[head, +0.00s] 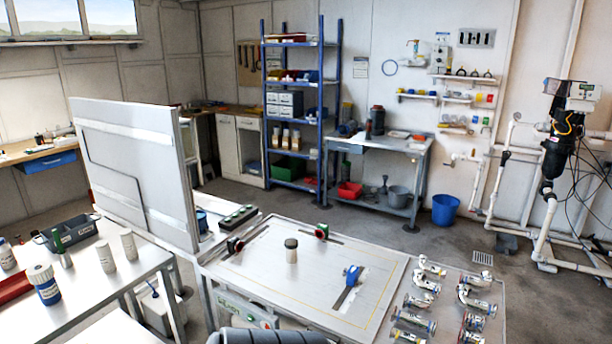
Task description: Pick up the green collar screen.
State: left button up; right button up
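Several small green items show in the head view, and none is clear enough to name surely as the green collar screen. A slim upright piece with a green upper part (60,250) stands on the left table beside white cylinders. Neither of my grippers shows in this view.
Several pipe fittings (420,300) lie at the right. Open floor lies beyond.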

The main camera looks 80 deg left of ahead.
aim_at(346, 166)
jog(key=u, duration=2.3)
jog(key=l+z, duration=0.4)
jog(key=z, duration=0.2)
jog(key=i+l+z, duration=0.3)
jog(key=l+z, duration=0.15)
jog(key=l, duration=0.2)
jog(key=i+l+z, duration=0.4)
jog(key=l, duration=0.15)
jog(key=i+l+z, duration=0.45)
jog(key=i+u, duration=0.3)
jog(key=i+l+u, duration=0.25)
jog(key=i, duration=0.25)
jog(key=i+l+u, duration=0.1)
jog(key=i+u, duration=0.4)
jog(key=i, duration=0.65)
jog(key=i+u, duration=0.2)
jog(key=i, duration=0.7)
jog(key=i+j+u, duration=0.1)
jog(key=i+u, duration=0.35)
jog(key=i+l+u, duration=0.1)
jog(key=i+u, duration=0.35)
jog(key=i+l+u, duration=0.3)
jog(key=i+u, duration=0.2)
jog(key=i+j+u, duration=0.2)
jog(key=i+u, duration=0.15)
jog(key=i, duration=0.2)
jog(key=i+u, duration=0.35)
jog(key=i, duration=0.2)
jog(key=i+u, duration=0.35)
jog(key=i, duration=0.2)
